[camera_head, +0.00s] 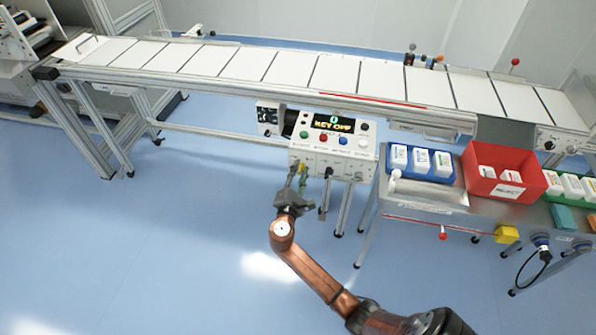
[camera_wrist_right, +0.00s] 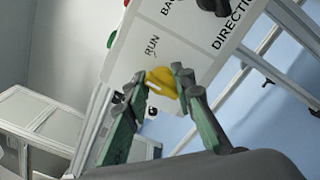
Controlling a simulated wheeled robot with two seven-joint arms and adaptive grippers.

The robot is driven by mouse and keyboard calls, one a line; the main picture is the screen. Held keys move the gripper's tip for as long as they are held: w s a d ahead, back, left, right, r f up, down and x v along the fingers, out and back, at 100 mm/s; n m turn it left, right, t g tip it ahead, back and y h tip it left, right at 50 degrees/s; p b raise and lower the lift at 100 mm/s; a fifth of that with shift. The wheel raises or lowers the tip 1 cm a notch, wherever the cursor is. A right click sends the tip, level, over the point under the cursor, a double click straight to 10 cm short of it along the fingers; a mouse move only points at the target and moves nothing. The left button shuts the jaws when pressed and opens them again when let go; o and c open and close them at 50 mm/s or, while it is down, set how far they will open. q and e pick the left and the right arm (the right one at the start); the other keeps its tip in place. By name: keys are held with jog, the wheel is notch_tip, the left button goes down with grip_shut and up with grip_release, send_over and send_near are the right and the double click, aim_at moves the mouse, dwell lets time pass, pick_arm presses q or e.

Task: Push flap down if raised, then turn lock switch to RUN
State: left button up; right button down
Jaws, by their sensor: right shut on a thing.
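The white control box (camera_head: 330,155) hangs below the conveyor's near edge. Its display (camera_head: 334,124) reads "0" and "KEY OFF". My right gripper (camera_head: 301,170) is at the box's lower left. In the right wrist view the gripper (camera_wrist_right: 156,82) is shut on the yellow lock switch knob (camera_wrist_right: 160,80) on the white panel. The word RUN (camera_wrist_right: 152,45) is printed just above the knob. The fingers partly cover the knob, so its exact setting is hard to read. I cannot pick out a flap for sure in either view. My left gripper is not in view.
The long conveyor (camera_head: 262,66) runs across the back. At the right, a steel table (camera_head: 440,197) holds a blue tray (camera_head: 440,176), a red bin (camera_head: 505,192) and a green tray with white bottles. A red-knobbed rod (camera_head: 442,236) sticks out in front. The blue floor at left is clear.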

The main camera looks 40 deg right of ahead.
jog(key=shift+s+d+f+m, duration=0.1)
jog(key=shift+f+m, duration=0.2)
jog(key=shift+m, duration=0.3)
jog(key=m+b, duration=0.3)
jog(key=m, duration=0.3)
jog(key=shift+f, duration=0.15)
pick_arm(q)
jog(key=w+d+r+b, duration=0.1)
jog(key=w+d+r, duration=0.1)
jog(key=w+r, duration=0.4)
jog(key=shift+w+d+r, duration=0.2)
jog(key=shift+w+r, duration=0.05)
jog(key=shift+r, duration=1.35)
pick_arm(e)
jog(key=shift+m, duration=0.9)
jog(key=c, duration=1.7)
grip_release()
jog(key=shift+o, duration=0.2)
jog(key=shift+r, duration=0.25)
jog(key=shift+s, duration=0.1)
jog(key=v, duration=1.2)
